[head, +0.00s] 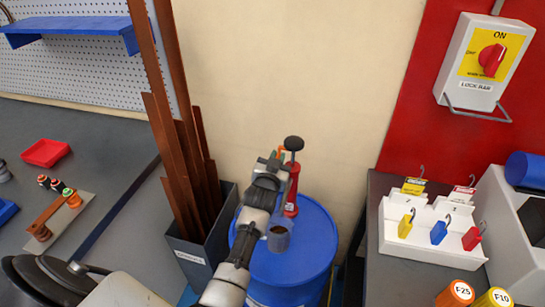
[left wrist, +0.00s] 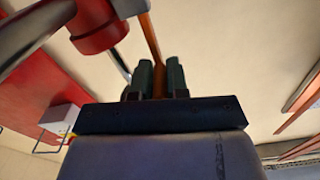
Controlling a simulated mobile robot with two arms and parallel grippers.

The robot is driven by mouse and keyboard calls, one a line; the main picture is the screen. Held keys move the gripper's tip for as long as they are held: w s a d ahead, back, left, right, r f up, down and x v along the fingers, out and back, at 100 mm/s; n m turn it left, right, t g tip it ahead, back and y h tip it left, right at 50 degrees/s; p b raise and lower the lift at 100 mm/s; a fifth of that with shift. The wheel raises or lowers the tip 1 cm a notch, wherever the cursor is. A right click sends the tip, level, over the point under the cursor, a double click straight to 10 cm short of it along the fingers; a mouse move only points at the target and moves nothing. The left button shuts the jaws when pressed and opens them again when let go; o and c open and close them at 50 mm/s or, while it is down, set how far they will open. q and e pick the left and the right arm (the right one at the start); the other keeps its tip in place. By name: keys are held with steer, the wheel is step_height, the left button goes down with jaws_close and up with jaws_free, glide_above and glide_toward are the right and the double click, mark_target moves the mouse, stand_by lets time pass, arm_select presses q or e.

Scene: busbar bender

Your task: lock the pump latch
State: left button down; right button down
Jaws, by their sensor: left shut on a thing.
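The red pump (head: 292,192) stands on top of the blue drum (head: 310,255), with a round black knob (head: 293,143) at its upper end. My left gripper (head: 277,159) is at the pump's upper part, just left of and below the knob. In the left wrist view, its dark fingers (left wrist: 158,78) are shut on a thin orange bar (left wrist: 149,40), which looks like the pump latch. The red pump part (left wrist: 98,25) shows at upper left there. The fingers partly hide the bar, and I cannot tell whether the latch is locked. My right gripper is not in view.
A dark bin (head: 207,250) of tall copper bars (head: 172,100) stands left of the drum. At right, a grey bench holds a white padlock rack (head: 420,245). A switch box (head: 484,62) hangs on the red panel. The beige wall is close behind the pump.

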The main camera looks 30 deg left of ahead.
arm_select(q)
steer(key=c, duration=1.1)
jaws_free()
steer(key=b+v, duration=0.1)
steer(key=v, duration=1)
